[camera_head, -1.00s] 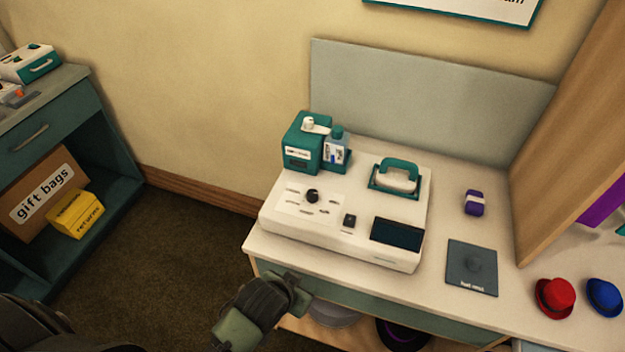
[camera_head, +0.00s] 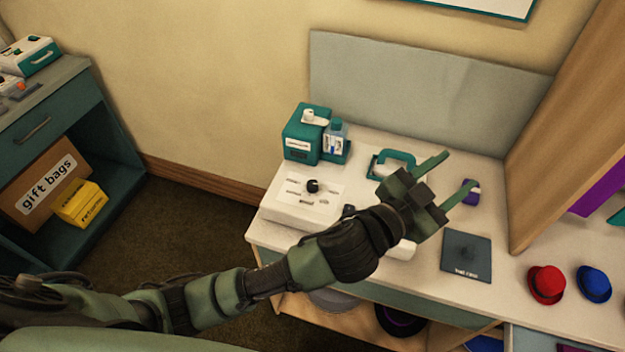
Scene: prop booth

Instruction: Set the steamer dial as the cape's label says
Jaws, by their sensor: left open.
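The steamer (camera_head: 290,214) is a white console on the counter. Its black dial (camera_head: 313,186) sits on a white panel with small marks around it, too small to read. A teal-handled iron (camera_head: 393,157) rests at the steamer's back right. My left gripper (camera_head: 456,174) is open and empty over the counter, to the right of the dial, with its fingers pointing up and right. My left arm covers the steamer's front right part, including its dark screen. No cape or cape label can be made out. My right gripper is not in view.
A purple roll (camera_head: 471,193) lies by the left fingers. A grey mat (camera_head: 467,256), red hat (camera_head: 546,284) and blue hat (camera_head: 594,283) lie right. A wooden panel (camera_head: 555,130) rises at right.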

